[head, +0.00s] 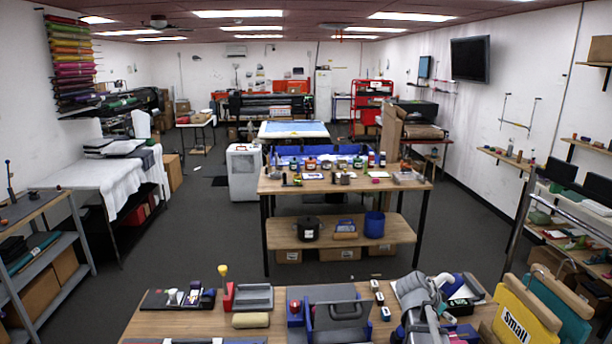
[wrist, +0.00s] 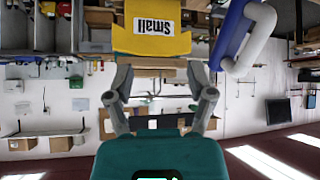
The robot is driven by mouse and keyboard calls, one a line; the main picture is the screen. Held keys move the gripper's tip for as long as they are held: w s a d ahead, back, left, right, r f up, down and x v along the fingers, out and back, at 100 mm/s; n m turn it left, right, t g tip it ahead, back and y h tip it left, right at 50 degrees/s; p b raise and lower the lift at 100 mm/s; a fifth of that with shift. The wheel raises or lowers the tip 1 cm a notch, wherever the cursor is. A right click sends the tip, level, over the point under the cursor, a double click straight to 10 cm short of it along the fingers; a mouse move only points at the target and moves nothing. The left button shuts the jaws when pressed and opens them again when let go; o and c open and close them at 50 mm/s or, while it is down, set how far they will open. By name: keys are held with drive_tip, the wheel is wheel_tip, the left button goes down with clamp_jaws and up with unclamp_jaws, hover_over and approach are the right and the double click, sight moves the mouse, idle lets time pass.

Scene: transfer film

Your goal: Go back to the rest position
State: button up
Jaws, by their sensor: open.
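My gripper (wrist: 162,75) is open in the wrist view, its two grey fingers spread with nothing between them. The wrist picture is upside down. My grey arm (head: 420,297) rises over the right part of the near table in the head view. The gripper's fingers cannot be made out there. No held object shows.
Grey floor (head: 205,230) is clear at left.

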drive_tip(key=s+a+f+n+g+y+b, duration=0.1)
drive_tip(key=s+a+f+n+y+b, duration=0.2)
drive_tip(key=a+f, duration=0.4)
drive_tip(key=s+a+f+n+g+y+b, duration=0.1)
drive_tip(key=s+a+f+n+y+b, duration=0.1)
drive_tip(key=s+a+f+n+b, duration=0.4)
drive_tip(key=s+a+f+n+g+y+b, duration=0.1)
drive_tip(key=s+a+f+n+y+b, duration=0.2)
drive_tip(key=a+f+b, duration=0.5)
wheel_tip(320, 180, down, 2)
drive_tip(key=shift+s+a+f+n+y, duration=0.1)
drive_tip(key=shift+s+a+n+y, duration=0.2)
drive_tip(key=shift+s+a+n, duration=0.45)
